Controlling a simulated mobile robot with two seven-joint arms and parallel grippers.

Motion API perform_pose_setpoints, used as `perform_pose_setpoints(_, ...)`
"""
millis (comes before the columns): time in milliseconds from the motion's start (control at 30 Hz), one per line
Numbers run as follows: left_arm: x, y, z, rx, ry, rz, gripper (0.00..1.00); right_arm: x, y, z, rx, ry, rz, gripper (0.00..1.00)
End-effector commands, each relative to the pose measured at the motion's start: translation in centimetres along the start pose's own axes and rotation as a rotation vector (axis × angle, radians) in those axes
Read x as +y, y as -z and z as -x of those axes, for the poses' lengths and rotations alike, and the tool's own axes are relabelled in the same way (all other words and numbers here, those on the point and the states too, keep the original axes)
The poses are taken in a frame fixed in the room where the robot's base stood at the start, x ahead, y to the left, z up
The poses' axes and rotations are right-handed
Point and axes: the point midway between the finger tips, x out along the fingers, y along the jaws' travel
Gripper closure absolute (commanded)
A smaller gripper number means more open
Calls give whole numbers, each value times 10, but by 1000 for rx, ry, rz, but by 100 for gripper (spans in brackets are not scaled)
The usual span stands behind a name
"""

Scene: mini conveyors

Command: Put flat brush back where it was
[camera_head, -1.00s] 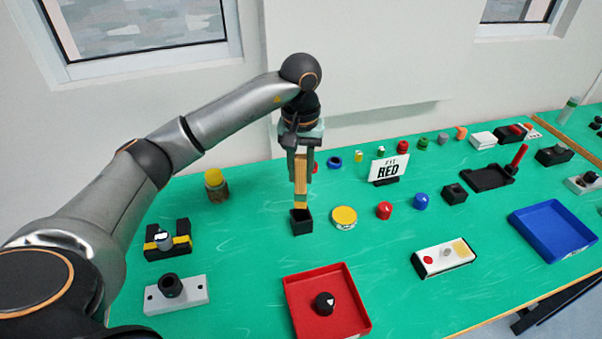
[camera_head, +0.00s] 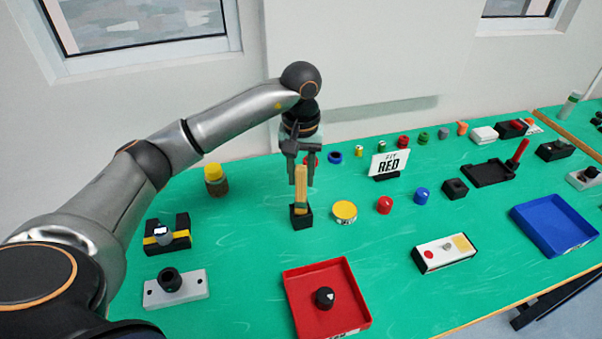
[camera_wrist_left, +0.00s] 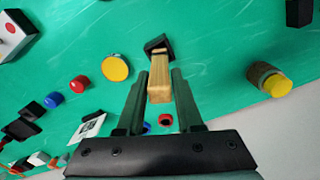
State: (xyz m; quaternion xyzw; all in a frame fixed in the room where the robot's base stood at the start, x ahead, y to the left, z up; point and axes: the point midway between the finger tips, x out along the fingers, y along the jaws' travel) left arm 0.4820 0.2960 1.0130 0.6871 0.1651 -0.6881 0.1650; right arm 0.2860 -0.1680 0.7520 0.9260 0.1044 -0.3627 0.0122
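The flat brush, with a light wooden handle (camera_head: 302,190), stands upright in a small black square holder (camera_head: 302,221) on the green table. Its lower end is hidden inside the holder. In the left wrist view the handle (camera_wrist_left: 159,85) points toward the camera, with the holder (camera_wrist_left: 158,43) beyond it. My left gripper (camera_head: 299,172) is above the holder at the top of the handle. In the wrist view its two fingers (camera_wrist_left: 160,78) are spread, with a gap on each side of the handle. My right gripper is not in view.
A yellow-topped round tin (camera_head: 344,211) stands just right of the holder. A red tray (camera_head: 290,300) lies in front, and a yellow-capped jar (camera_head: 216,180) stands to the left.

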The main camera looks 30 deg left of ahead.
Motion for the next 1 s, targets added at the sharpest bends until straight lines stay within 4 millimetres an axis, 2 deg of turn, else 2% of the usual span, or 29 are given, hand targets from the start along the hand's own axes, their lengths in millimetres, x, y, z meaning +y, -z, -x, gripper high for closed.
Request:
perform_pose_setpoints(33,0,0,0,1,0,0,58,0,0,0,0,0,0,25)
perform_pose_setpoints(200,0,0,0,1,0,0,41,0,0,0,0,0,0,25)
perform_pose_setpoints(433,0,0,1,1,0,0,41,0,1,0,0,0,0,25)
perform_pose_setpoints(567,0,0,9,1,-1,0,41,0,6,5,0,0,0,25)
perform_pose_setpoints(633,1,0,17,2,-2,0,41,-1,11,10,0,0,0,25)
perform_pose_setpoints(700,1,1,25,6,-4,0,41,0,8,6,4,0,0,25)
perform_pose_setpoints(1000,0,1,94,6,-2,0,41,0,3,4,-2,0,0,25)
